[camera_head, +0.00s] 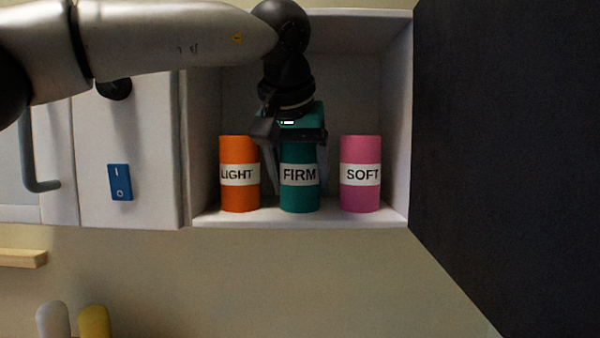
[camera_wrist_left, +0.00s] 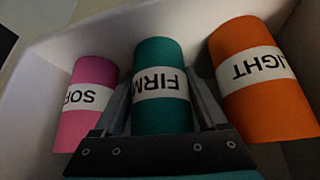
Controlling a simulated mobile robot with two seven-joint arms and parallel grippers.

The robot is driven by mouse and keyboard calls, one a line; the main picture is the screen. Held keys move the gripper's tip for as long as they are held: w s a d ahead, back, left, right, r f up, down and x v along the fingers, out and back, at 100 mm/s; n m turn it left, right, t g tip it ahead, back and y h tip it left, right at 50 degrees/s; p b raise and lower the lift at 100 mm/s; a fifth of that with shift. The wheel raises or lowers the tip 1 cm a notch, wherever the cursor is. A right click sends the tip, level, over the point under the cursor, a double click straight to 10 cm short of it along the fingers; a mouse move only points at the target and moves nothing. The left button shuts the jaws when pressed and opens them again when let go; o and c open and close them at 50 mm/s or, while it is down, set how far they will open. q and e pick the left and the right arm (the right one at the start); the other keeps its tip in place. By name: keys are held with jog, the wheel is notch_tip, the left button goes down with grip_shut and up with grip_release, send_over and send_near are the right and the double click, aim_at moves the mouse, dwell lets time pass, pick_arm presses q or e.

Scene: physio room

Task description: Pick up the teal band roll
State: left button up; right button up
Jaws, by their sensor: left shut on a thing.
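The teal band roll (camera_head: 299,200) stands upright in the open wall cabinet, between two other rolls, with a white label reading FIRM. My left gripper (camera_head: 292,170) comes down on it from above, one finger on each side. In the left wrist view the teal roll (camera_wrist_left: 161,75) sits between the two fingers of the left gripper (camera_wrist_left: 160,115), which is shut on it. The roll appears to be on the cabinet floor still. Its top is partly hidden by the gripper in the head view. My right gripper is not in view.
An orange LIGHT roll (camera_head: 239,200) stands close on the left and a pink SOFT roll (camera_head: 360,203) on the right. The cabinet (camera_head: 300,219) has side walls and a top. A dark panel (camera_head: 500,120) fills the right.

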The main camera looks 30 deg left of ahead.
pick_arm(q)
grip_shut()
jog(key=shift+r, duration=0.2)
